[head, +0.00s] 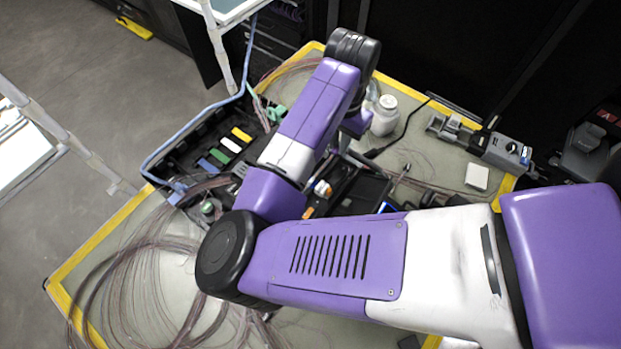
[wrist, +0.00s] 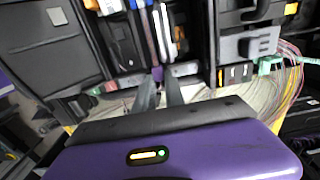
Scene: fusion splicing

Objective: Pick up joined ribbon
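My gripper (wrist: 158,84) shows in the wrist view as two dark fingers with a narrow gap between them, so it looks slightly open. A small purplish patch shows at the fingertips; I cannot tell whether it is ribbon. The fingertips are over the dark work area with the splicing equipment. In the head view my arm hides the gripper. Thin brownish-purple fibre ribbons (head: 135,275) lie in loose coils at the table's left front, and ribbons also show in the wrist view (wrist: 289,83). I cannot make out which ribbon is joined.
A black organizer (head: 160,168) with coloured blocks stands left of my arm. A white bottle (head: 384,115) stands behind my arm. A grey device (head: 508,153) and a small white box (head: 477,176) are at the right. The yellow-edged table (head: 97,238) has some bare surface near the right.

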